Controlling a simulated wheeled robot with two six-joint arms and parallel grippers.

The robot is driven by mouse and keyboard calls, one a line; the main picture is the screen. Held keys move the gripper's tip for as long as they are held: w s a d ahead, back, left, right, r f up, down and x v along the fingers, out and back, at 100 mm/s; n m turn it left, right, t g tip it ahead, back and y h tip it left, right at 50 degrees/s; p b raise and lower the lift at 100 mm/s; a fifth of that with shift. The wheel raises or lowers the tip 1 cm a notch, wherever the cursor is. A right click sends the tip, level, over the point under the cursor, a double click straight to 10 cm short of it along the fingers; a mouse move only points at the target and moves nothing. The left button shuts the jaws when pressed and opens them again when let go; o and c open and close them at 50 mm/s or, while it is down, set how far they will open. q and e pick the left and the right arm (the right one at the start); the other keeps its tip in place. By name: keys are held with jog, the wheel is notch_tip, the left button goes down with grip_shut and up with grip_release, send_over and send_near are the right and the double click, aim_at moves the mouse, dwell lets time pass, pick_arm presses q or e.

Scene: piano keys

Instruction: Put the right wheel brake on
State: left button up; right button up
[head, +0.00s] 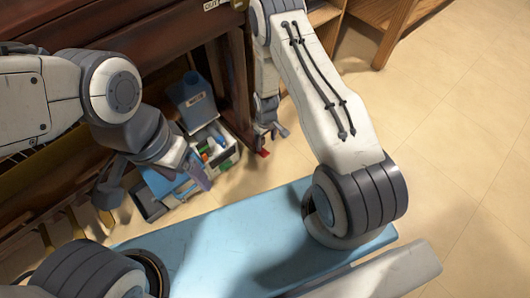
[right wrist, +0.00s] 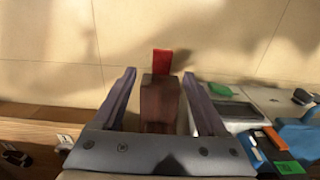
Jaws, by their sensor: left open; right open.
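The right wheel brake is a small red lever (head: 264,153) low by the foot of the brown piano's right leg. In the right wrist view the red lever (right wrist: 162,63) sticks out beyond a brown block (right wrist: 160,100), seemingly the leg's foot. My right gripper (head: 272,130) is open just above and beside the lever. In the right wrist view its two fingers (right wrist: 162,102) appear on either side of the brown block, with the lever past their tips. Contact cannot be told. My left gripper (head: 154,182) is open and empty, left of the crate area.
A crate (head: 226,160) with bottles and coloured items and a blue container (head: 192,98) stand left of the brake. A blue bench top (head: 215,240) lies in front. Wooden furniture (head: 375,20) is at the back right. The tiled floor (head: 455,120) at right is clear.

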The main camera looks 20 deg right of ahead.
aim_at(265, 153)
jog(key=f+b, duration=0.1)
jog(key=f, duration=0.1)
jog(key=f+b, duration=0.1)
jog(key=f, duration=0.2)
jog(key=f+b, duration=0.2)
jog(key=f, duration=0.1)
jog(key=shift+a+f, duration=0.2)
jog(key=shift+a, duration=0.1)
